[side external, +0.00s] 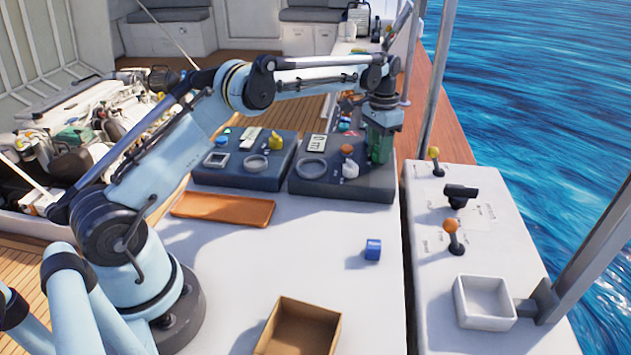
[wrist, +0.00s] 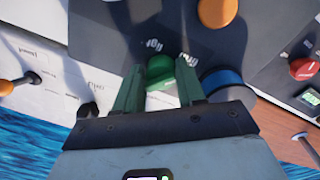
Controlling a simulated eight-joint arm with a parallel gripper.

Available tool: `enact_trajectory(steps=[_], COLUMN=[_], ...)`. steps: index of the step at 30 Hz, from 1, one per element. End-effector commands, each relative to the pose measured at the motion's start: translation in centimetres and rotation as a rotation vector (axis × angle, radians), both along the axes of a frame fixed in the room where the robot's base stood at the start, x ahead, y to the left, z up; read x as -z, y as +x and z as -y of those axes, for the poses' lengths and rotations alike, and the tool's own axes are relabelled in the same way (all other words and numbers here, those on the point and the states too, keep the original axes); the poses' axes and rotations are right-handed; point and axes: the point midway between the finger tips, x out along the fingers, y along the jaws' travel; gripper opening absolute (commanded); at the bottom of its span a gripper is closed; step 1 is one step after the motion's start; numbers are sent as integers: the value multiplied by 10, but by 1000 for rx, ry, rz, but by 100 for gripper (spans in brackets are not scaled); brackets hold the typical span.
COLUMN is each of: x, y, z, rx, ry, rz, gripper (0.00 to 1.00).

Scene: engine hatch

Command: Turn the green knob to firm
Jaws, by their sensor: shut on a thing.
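The green knob (wrist: 160,68) shows in the wrist view between my two green fingers, on a dark grey panel (wrist: 110,35). My gripper (wrist: 158,78) points down with one finger on each side of the knob and is shut on it. Small white lettering stands on the panel on both sides of the knob, too tilted and small to read surely. In the side view my gripper (side external: 380,150) is at the right end of the right-hand dark panel (side external: 335,188), and its fingers hide the knob there. The knob's pointing direction cannot be told.
An orange knob (side external: 347,149), a white knob (side external: 350,169) and a grey ring (side external: 312,168) sit left of my gripper. A white side console with levers (side external: 452,238) stands to the right. A blue block (side external: 373,250), orange tray (side external: 190,207) and cardboard box (side external: 325,318) are nearer.

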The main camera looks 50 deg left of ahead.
Motion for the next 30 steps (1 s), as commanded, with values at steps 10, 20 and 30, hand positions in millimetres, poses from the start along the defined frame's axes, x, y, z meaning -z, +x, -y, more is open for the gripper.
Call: enact_trajectory(steps=[10, 20, 30], x=[-1, -1, 0], y=[-1, 0, 0], z=[-6, -6, -3], rx=[48, 48, 51], ry=[8, 8, 4], rz=[-1, 1, 1], gripper=[9, 40, 62])
